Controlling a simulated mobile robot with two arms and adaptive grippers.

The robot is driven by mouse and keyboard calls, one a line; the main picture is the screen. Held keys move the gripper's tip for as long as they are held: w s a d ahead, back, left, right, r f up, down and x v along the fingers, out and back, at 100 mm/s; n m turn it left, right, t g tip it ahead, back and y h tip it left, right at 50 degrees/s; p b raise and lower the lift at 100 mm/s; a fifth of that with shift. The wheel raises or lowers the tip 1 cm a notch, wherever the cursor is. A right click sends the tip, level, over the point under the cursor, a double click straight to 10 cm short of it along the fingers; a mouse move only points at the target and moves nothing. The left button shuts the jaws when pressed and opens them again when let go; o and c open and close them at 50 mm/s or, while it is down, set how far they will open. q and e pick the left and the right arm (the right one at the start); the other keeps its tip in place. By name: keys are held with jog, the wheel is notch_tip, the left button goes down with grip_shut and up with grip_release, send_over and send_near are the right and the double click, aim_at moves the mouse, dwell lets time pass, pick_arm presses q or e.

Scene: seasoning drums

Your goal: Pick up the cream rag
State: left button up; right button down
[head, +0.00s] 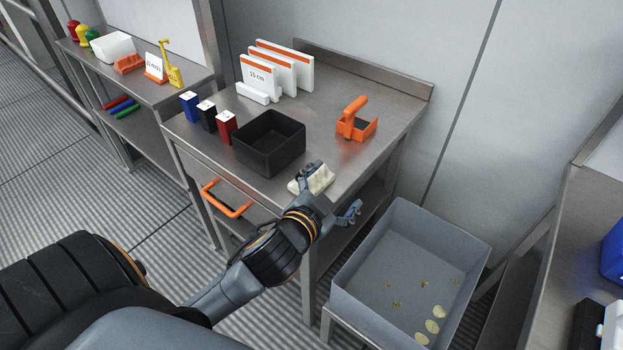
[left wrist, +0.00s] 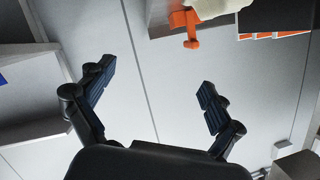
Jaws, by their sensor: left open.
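The cream rag (head: 315,178) lies folded near the front edge of the steel table (head: 375,105), right of the black bin. It also shows at the top edge of the left wrist view (left wrist: 215,7), beyond my fingers and partly cut off. My left gripper (head: 332,192) is at the table's front corner, close to the rag. One finger overlaps the rag in the head view; whether it touches cannot be told. In the left wrist view the two fingers (left wrist: 155,98) are wide apart with nothing between them. My right gripper is not seen.
A black bin (head: 255,165) stands left of the rag, with blue, black and red boxes beside it. A grey tub (head: 365,310) with yellowish pieces is below right. An orange handle (head: 227,200) juts out under the table.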

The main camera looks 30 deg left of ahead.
pick_arm(q)
jog(key=w+d+r+m+t+h, duration=0.2)
jog(key=r, duration=0.3)
jog(key=w+d+r+m+t+h, duration=0.1)
jog(key=d+r+m+t, duration=0.15)
jog(key=r, duration=0.35)
jog(key=s+d+r+m+g+h, duration=0.4)
jog(key=d+r+m+h, duration=0.55)
jog(key=m+h, duration=0.75)
jog(key=m+g+y+p, duration=0.1)
jog(key=m+g+y, duration=1)
jog(key=y, duration=0.7)
send_over(312, 178)
jog(key=a, duration=0.1)
jog(key=shift+n, duration=0.25)
jog(key=f, duration=2.1)
jog(key=shift+s+a+f, duration=0.1)
jog(key=shift+s+f, duration=0.1)
jog(key=shift+f, duration=0.1)
jog(key=x, duration=0.1)
jog(key=p+x, duration=0.1)
jog(key=x, duration=0.3)
jog(key=shift+s+f+p, duration=0.2)
jog(key=shift+f+p, duration=0.1)
jog(key=shift+p, duration=0.1)
jog(key=shift+w+f, duration=0.15)
jog(key=shift+f, duration=0.2)
jog(key=c, duration=1.2)
